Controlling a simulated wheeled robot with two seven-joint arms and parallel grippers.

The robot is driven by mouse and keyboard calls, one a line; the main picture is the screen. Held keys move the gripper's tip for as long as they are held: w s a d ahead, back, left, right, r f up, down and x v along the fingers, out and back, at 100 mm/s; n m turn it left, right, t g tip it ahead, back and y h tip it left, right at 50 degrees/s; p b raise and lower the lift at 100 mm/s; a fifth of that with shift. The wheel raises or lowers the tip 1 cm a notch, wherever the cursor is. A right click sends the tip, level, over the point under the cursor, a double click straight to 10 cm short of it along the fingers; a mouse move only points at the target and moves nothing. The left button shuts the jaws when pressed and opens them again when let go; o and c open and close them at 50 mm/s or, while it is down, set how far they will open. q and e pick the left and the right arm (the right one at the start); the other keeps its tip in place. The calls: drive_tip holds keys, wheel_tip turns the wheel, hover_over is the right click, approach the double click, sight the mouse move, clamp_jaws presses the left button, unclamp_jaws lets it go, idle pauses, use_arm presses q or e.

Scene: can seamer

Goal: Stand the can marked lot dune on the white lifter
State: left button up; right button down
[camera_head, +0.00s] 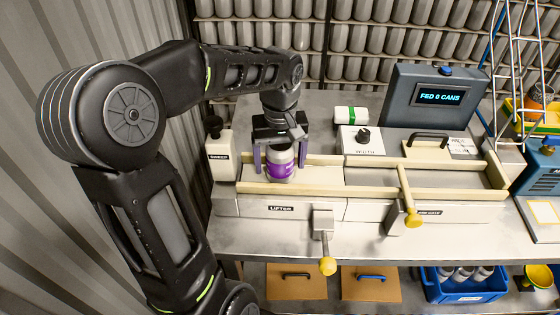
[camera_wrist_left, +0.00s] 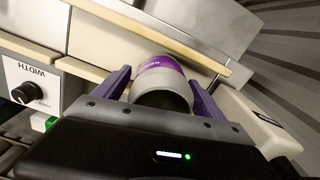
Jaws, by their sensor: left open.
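A can with a purple band (camera_head: 281,168) stands upright in the channel of the seamer, above the LIFTER label. Its lettering is too small to read. The pale lifter surface (camera_head: 318,176) shows to the right of the can. My left gripper (camera_head: 281,165) is open around the can, with one finger on each side. In the left wrist view the can (camera_wrist_left: 164,85) sits between the two purple fingers of my left gripper (camera_wrist_left: 163,95), with small gaps at its sides. Its foot is hidden there. My right gripper is not in view.
Pale rails (camera_head: 290,190) edge the channel. A yellow-knobbed lever (camera_head: 327,266) sticks out in front, and another yellow-knobbed handle (camera_head: 412,217) crosses the channel to the right. A display reading FED 0 CANS (camera_head: 440,94) stands behind. A blue crate (camera_head: 465,285) with cans sits below right.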

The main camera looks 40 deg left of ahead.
use_arm(q)
wheel_tip(320, 180, up, 8)
drive_tip(key=shift+f, duration=0.1)
wheel_tip(320, 180, up, 4)
drive_tip(key=shift+f+p, duration=0.1)
drive_tip(key=shift+p, duration=0.6)
